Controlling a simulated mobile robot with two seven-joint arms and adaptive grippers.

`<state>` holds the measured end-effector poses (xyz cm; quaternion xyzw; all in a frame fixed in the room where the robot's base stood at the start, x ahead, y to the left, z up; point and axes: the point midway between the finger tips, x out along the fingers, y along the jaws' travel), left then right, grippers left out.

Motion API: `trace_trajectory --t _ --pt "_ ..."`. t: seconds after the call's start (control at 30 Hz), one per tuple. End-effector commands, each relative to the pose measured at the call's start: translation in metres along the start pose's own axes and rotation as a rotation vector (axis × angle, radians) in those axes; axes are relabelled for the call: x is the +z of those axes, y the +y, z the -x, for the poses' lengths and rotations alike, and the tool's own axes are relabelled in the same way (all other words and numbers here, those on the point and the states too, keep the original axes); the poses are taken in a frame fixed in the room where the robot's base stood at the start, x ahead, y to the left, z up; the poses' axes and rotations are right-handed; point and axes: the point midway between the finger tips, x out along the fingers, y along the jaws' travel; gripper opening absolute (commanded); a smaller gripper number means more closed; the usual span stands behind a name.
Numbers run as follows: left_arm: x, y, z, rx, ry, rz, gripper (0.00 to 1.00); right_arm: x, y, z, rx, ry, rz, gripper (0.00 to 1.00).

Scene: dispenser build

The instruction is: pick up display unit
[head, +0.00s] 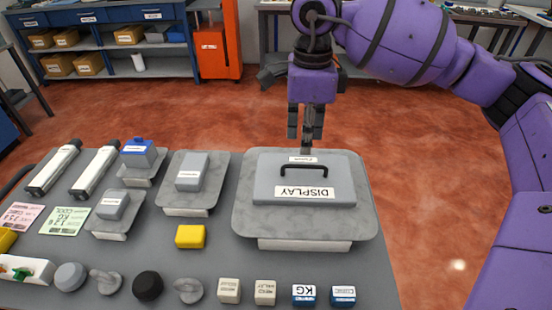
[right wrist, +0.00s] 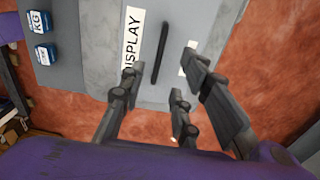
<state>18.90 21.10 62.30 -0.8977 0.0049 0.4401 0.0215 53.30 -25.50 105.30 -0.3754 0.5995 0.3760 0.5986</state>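The display unit (head: 265,188) is a flat grey box with a black bar handle (head: 304,168) and a white DISPLAY label. It lies on a grey tray (head: 360,222) at the right of the table. My right gripper (head: 306,133) points down above the unit's far edge, beyond the handle. In the right wrist view my right gripper (right wrist: 160,80) has its fingers spread, with nothing between them. The handle (right wrist: 160,52) of the display unit (right wrist: 172,75) shows just ahead of the fingertips, apart from them. My left gripper is not in view.
Left of the unit, smaller grey boxes stand on trays (head: 205,200). A yellow block (head: 190,236) sits near the middle. Small labelled cubes (head: 303,294), knobs (head: 148,285) and white bars (head: 95,170) also lie on the table (head: 345,265). Shelves (head: 110,60) stand far behind.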

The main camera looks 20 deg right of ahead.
Motion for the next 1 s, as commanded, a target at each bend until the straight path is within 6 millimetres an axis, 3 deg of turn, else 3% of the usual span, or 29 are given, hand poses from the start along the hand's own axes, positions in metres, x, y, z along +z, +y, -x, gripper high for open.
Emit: trace_trajectory --t 0.2,0.5,0.8,1.0 --pt "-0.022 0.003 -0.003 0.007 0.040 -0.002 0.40 -0.003 0.002 -0.023 0.002 0.002 -0.001 0.30" --pt "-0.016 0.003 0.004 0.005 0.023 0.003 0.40 -0.005 0.003 -0.064 0.002 0.000 0.000 0.30" --pt "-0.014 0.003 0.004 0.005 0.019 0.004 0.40 -0.006 0.002 -0.069 0.001 0.001 0.000 0.30" --pt "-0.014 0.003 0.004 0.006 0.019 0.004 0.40 -0.005 0.002 -0.069 0.001 0.001 0.000 0.04"
